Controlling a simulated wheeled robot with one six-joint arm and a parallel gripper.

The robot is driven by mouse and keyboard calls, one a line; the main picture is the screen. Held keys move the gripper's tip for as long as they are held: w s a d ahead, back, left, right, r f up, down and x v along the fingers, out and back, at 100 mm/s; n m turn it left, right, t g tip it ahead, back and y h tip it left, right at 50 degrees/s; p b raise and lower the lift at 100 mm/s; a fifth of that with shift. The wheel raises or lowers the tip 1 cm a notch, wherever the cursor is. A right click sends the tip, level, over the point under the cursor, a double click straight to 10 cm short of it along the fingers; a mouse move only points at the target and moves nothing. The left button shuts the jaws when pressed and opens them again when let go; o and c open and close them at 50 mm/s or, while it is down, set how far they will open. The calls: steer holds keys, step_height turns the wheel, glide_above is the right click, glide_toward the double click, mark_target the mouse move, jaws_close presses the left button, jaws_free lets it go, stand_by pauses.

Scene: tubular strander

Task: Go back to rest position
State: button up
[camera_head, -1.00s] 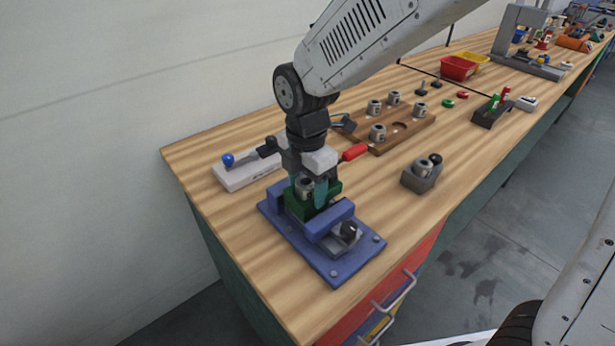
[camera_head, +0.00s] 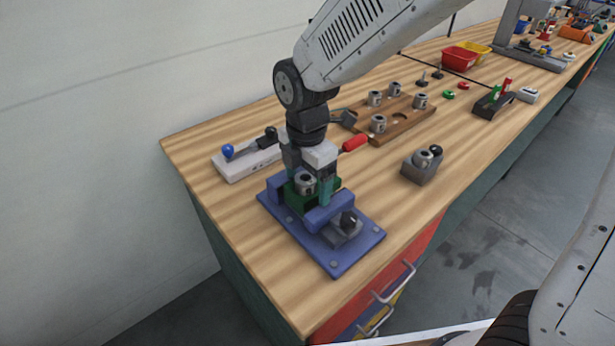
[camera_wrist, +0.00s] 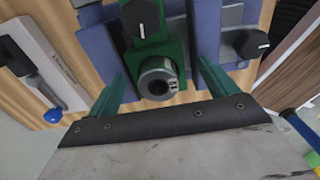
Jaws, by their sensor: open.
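My gripper (camera_head: 308,184) is over the blue fixture (camera_head: 345,262) at the near left corner of the bench. Its two green fingers are apart. A grey metal cylinder with a bore (camera_wrist: 158,80) sits in the green block (camera_wrist: 150,48) of the fixture. In the wrist view the fingers (camera_wrist: 160,88) stand to either side of this cylinder with gaps, so they do not grip it. In the head view the cylinder (camera_head: 305,181) shows between the fingers. My arm reaches down from the upper right.
A white fixture with a blue ball knob (camera_head: 228,150) stands left of my gripper, and a red-handled tool (camera_head: 355,143) lies close behind it. A wooden tray (camera_head: 405,122) holds several cylinders. A grey block (camera_head: 420,170) stands right. Bare wood lies in between.

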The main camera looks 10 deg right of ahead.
step_height(320, 180, up, 8)
steer(key=shift+f, duration=0.1)
steer(key=shift+m, duration=0.5)
steer(key=shift+s+d+f+m, duration=0.15)
steer(key=shift+s+m, duration=0.1)
steer(key=shift+m, duration=0.55)
steer(key=s+d+r+m, duration=0.3)
steer(key=s+d+m, duration=0.6)
steer(key=d+m, duration=0.1)
steer(key=s+d+r+m+t, duration=0.1)
steer(key=s+d+r+m, duration=0.1)
steer(key=s+d+m, duration=0.7)
steer(key=d+m, duration=0.2)
steer(key=m, duration=0.1)
steer(key=shift+s+d+r, duration=0.2)
steer(key=shift+d+r, duration=0.05)
steer(key=shift+r, duration=0.15)
